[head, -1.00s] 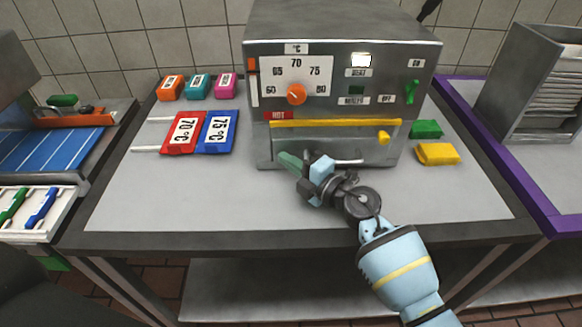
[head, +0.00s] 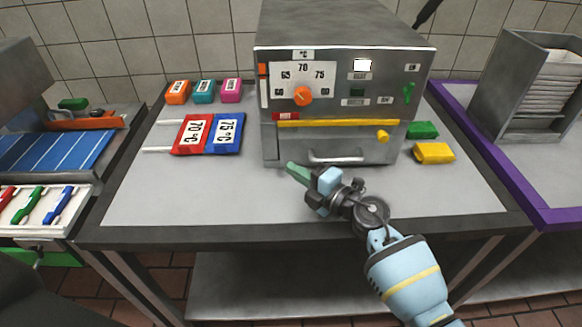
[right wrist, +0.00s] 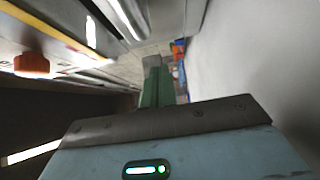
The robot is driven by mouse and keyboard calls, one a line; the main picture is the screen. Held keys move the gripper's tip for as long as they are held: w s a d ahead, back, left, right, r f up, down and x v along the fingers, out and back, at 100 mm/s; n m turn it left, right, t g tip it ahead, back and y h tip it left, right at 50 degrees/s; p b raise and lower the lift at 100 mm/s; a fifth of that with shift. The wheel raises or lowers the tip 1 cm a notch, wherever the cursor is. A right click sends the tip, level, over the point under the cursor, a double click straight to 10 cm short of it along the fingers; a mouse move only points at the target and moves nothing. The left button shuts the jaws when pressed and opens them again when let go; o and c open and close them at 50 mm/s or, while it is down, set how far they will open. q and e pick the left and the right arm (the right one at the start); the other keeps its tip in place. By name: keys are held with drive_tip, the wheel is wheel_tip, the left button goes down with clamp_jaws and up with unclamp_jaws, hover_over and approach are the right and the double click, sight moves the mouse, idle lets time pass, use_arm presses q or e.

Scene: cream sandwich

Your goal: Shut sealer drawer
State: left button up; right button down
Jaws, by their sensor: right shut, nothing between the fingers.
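The sealer (head: 345,75) is a grey metal box on the table, with a temperature dial, a lit window and a green switch. Its drawer front (head: 350,142) lies low on it, below a yellow strip, and looks flush with the body. The bar handle (head: 337,158) is in clear view. My right gripper (head: 293,169) is shut and empty, its green fingers just in front of the drawer's lower left, apart from the handle. In the right wrist view the green fingers (right wrist: 158,85) are together with nothing between them. My left gripper is not in view.
Red (head: 190,134) and blue (head: 223,132) temperature plates lie left of the sealer, with orange, teal and pink blocks behind. Green (head: 422,130) and yellow (head: 434,153) blocks lie at its right. The front tabletop (head: 190,195) is clear.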

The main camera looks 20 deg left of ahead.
drive_tip(key=shift+s+d+r, duration=0.15)
drive_tip(key=shift+s+d, duration=0.25)
drive_tip(key=shift+d, duration=0.2)
drive_tip(key=shift+s+d+r, duration=0.15)
drive_tip(key=shift+s+d, duration=0.25)
drive_tip(key=shift+d, duration=0.15)
drive_tip(key=d, duration=0.3)
drive_tip(key=s+d+f+p, duration=0.1)
drive_tip(key=shift+d, duration=0.2)
drive_tip(key=shift+s+d+r, duration=0.1)
drive_tip(key=shift+s+d, duration=0.5)
drive_tip(key=shift+d, duration=0.1)
drive_tip(key=shift+s+d, duration=0.1)
drive_tip(key=shift+d, duration=0.2)
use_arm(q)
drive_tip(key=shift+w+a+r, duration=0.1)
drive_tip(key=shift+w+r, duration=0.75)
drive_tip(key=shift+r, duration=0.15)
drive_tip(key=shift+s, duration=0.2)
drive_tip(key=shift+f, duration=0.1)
